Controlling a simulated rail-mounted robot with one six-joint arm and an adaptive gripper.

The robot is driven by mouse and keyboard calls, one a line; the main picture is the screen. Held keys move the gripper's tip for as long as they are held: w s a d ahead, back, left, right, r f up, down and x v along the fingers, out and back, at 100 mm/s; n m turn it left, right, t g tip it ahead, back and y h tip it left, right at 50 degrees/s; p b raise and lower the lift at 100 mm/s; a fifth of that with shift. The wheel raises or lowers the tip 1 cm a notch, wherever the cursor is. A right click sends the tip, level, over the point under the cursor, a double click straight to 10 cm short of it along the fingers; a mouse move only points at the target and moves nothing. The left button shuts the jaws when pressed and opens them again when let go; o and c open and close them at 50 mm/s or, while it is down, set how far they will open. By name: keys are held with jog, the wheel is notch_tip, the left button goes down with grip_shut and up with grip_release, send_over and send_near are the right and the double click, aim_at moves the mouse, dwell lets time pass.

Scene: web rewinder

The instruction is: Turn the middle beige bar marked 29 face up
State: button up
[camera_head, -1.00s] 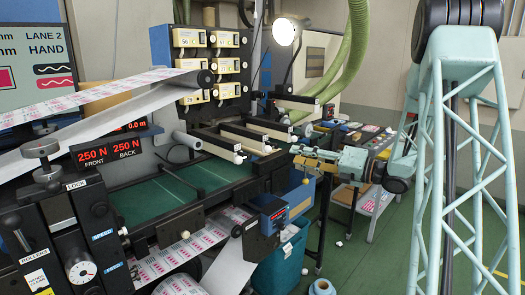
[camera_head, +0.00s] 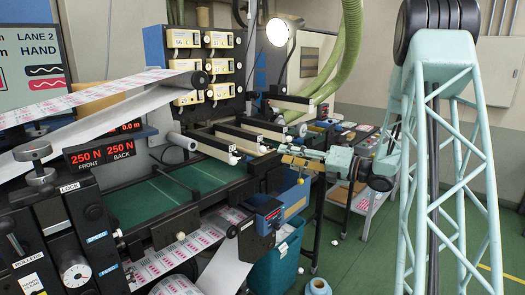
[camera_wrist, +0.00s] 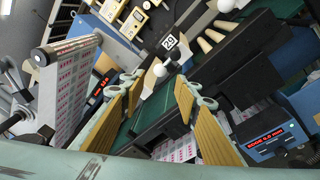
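Beige bars with dark upper faces stick out side by side over the green-topped table in the head view. The middle bar (camera_head: 238,136) ends in a white knob, left of my gripper (camera_head: 290,163). In the wrist view a white label reading 29 (camera_wrist: 169,42) shows near white knobs, beyond my fingertips. Nothing is held.
The nearer bar (camera_head: 205,142) runs alongside on the left, and another bar (camera_head: 290,101) lies behind. A red-digit tension display (camera_head: 100,153) and the printed web (camera_head: 110,88) are at left. A blue-sided box (camera_head: 268,213) and teal bin (camera_head: 275,258) stand below my gripper.

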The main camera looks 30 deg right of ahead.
aim_at(262, 148)
jog(key=shift+p+x, duration=0.6)
jog(key=shift+x, duration=4.95)
jog(key=c, duration=0.8)
